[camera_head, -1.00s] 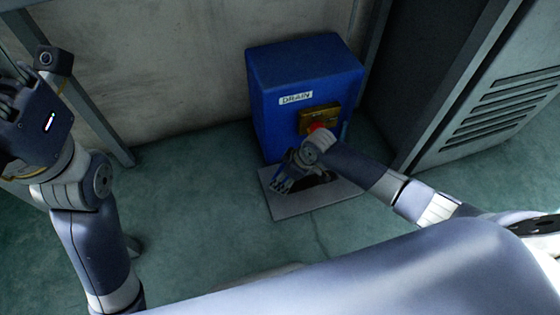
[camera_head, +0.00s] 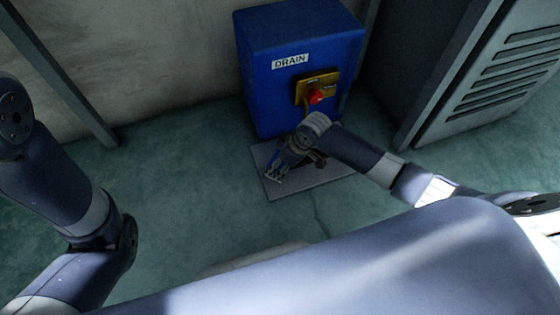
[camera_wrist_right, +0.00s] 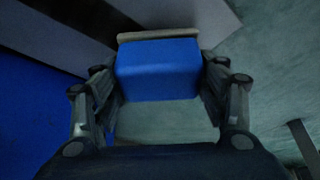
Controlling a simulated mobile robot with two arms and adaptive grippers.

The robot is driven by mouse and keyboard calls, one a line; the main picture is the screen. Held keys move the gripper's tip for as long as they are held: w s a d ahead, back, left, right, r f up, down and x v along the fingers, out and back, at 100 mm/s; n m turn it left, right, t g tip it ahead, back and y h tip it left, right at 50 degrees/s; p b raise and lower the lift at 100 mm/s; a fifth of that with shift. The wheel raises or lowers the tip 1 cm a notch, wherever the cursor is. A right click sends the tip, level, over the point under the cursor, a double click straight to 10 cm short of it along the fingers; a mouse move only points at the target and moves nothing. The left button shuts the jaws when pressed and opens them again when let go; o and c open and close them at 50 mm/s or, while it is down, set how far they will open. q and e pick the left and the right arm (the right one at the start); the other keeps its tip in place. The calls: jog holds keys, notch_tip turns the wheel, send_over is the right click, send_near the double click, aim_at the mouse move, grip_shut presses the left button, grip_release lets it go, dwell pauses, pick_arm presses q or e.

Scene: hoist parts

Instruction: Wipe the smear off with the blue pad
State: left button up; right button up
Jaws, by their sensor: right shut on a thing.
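The blue pad (camera_wrist_right: 158,72) is a small block with a pale strip along its far edge. In the right wrist view it sits between the fingers of my right gripper (camera_wrist_right: 160,88), which is shut on it. In the head view my right gripper (camera_head: 283,168) is low over a grey plate (camera_head: 315,184) on the floor in front of the blue box. A dark brown patch (camera_head: 319,162) shows beside the gripper; I cannot tell whether it is the smear or shadow. Contact between pad and plate cannot be made out. My left gripper is out of view.
The blue box (camera_head: 270,95) labelled DRAIN, with a red knob (camera_head: 316,97) on a yellow plate, stands close behind my right gripper. A vented grey cabinet (camera_head: 480,90) is at the right. The green floor (camera_head: 190,200) at left is clear.

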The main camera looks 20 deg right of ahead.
jog(key=shift+f, duration=0.75)
dwell(0.7)
jog(key=d, duration=0.3)
jog(key=d+p, duration=0.1)
jog(key=d, duration=0.3)
jog(key=shift+w+r, duration=0.15)
jog(key=shift+d, duration=0.35)
jog(key=d, duration=0.6)
jog(key=shift+w+f, duration=0.1)
jog(key=shift+f, duration=0.1)
jog(key=shift+d, duration=0.4)
jog(key=d+b, duration=0.1)
jog(key=d, duration=0.4)
jog(key=shift+w+d+b, duration=0.1)
jog(key=shift+d+b, duration=0.2)
jog(key=shift+d, duration=0.1)
jog(key=shift+d+r, duration=0.1)
jog(key=shift+d, duration=0.55)
jog(key=shift+a, duration=0.1)
